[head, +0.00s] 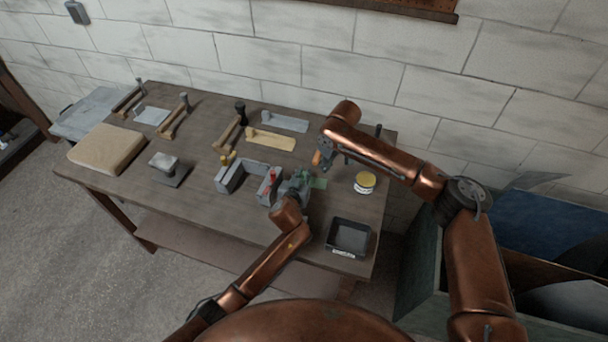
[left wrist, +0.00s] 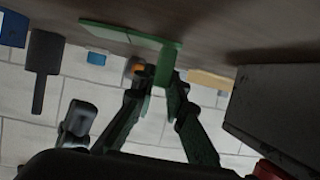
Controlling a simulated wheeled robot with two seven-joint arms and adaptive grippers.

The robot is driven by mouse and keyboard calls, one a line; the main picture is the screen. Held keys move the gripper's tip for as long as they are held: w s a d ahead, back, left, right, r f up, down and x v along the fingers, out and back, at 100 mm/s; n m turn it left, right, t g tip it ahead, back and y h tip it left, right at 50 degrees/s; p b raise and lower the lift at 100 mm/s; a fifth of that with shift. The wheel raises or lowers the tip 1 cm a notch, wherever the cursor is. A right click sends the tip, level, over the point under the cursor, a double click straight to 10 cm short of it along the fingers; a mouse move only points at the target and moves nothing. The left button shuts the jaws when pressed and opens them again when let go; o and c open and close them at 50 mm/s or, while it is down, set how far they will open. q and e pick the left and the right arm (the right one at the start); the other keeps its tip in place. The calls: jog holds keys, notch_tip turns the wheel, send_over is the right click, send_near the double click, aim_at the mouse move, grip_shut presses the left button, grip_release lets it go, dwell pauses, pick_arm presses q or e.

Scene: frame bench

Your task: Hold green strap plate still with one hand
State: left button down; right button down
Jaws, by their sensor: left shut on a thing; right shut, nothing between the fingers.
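The green strap plate (head: 319,183) lies near the right part of the bench, largely hidden in the head view by my left gripper (head: 303,186). In the left wrist view the plate (left wrist: 112,32) shows as a flat piece with an upright green tab (left wrist: 166,62). My left gripper (left wrist: 165,88) is shut on that tab, one finger on each side. My right gripper (head: 326,167) is shut and empty, a little beyond the plate and above the bench. An orange piece (head: 317,158) shows beside it; I cannot tell whether they touch.
A grey channel block (head: 229,183) with red and yellow clamps stands left of my left gripper. A yellow-topped tin (head: 365,181) and a black tray (head: 336,248) are to the right. A tan plate (head: 270,140), a grey plate (head: 285,122) and wooden-armed stands lie behind.

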pick_arm(q)
jog(key=c, duration=1.9)
grip_release()
